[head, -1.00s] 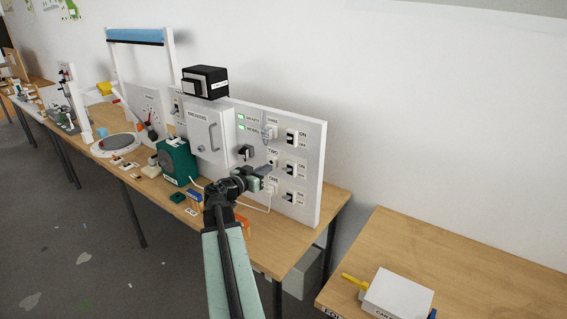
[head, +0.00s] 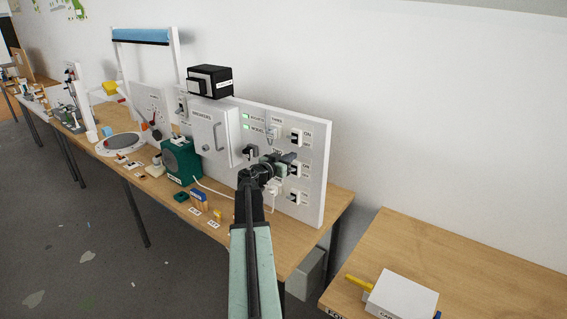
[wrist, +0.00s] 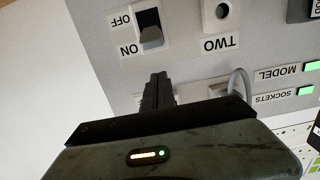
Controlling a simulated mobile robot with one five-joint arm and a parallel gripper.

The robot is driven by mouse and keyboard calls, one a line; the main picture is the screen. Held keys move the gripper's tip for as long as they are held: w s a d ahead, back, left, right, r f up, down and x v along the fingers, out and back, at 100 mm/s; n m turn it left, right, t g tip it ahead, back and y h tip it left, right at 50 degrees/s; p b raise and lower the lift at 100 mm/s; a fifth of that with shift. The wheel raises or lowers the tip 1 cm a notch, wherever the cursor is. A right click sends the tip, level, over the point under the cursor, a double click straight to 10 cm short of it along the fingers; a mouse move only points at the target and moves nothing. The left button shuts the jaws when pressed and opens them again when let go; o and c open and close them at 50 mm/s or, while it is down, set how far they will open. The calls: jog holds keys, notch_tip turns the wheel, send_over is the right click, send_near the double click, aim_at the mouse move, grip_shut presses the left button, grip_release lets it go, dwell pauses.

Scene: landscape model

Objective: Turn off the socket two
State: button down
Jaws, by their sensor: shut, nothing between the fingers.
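The switch of socket two (wrist: 150,28) shows upside down in the wrist view, with ON and OFF labels beside it. Its grey rocker face is tilted out on the ON-label side. The TWO label (wrist: 221,44) and the round socket two (wrist: 219,12) are to its right. My gripper (wrist: 158,78) is shut and empty, its tips just below the switch in that view, on its ON side. Contact cannot be told. In the head view my gripper (head: 290,157) is in front of the white panel (head: 316,170), close to the middle switch (head: 294,170), hiding the TWO label.
Another switch (head: 296,136) is above and one (head: 294,197) below. Bare wall lies right of the panel.

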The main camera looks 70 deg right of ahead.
aim_at(293, 169)
jog(key=f, duration=0.1)
jog(key=a+f+b, duration=0.2)
jog(key=shift+w+f, duration=0.25)
jog(key=shift+f, duration=0.05)
